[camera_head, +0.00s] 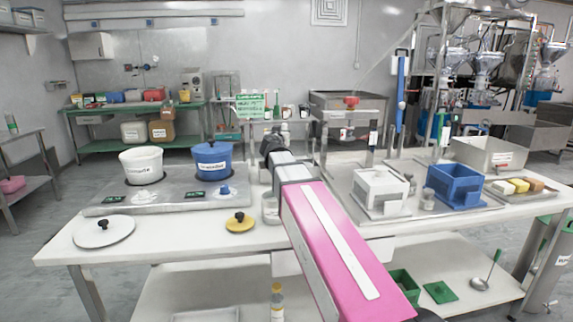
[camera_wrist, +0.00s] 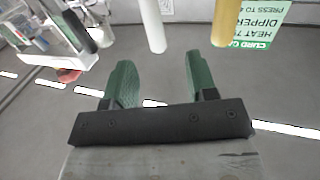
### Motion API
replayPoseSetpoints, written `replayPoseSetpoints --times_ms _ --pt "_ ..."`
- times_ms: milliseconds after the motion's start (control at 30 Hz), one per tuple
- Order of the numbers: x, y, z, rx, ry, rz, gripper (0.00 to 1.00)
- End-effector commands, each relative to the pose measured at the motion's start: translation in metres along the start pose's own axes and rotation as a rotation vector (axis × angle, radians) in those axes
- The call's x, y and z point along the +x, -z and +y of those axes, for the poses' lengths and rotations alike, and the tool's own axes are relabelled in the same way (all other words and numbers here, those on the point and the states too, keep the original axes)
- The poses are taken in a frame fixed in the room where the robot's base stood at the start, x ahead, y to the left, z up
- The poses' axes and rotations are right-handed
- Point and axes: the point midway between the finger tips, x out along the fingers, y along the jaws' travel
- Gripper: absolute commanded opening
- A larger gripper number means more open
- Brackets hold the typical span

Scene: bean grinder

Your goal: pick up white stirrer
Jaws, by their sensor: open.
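A white rod, which looks like the white stirrer (camera_wrist: 151,24), enters the wrist view from the top edge. Its rounded end lies beyond my fingertips, between their lines and nearer the left finger. My gripper (camera_wrist: 162,78) has its two green fingers spread, with nothing between them. In the head view my gripper (camera_head: 270,140) is a dark shape at the far end of my pink arm, over the back of the table. I cannot make out the white stirrer clearly in the head view.
A yellow rod (camera_wrist: 226,22) hangs right of the white one, beside a green sign (camera_wrist: 262,22), which also shows in the head view (camera_head: 250,106). A white pot (camera_head: 141,165) and a blue pot (camera_head: 212,160) stand left; white (camera_head: 381,190) and blue boxes (camera_head: 455,187) stand right.

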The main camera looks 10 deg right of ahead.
Motion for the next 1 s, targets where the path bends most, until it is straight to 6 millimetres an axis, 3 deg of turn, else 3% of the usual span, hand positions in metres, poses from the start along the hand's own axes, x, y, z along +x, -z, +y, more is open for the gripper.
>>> replayPoseSetpoints --times_ms 200,467,800,1000 --pt "0.036 -0.001 -0.001 0.0 -0.003 -0.001 0.52" --pt "0.053 -0.002 0.001 0.0 -0.003 -0.001 0.52" --pt "0.097 -0.006 0.005 0.0 -0.003 -0.001 0.52" --pt "0.099 -0.006 0.006 0.0 -0.002 -0.001 0.52"
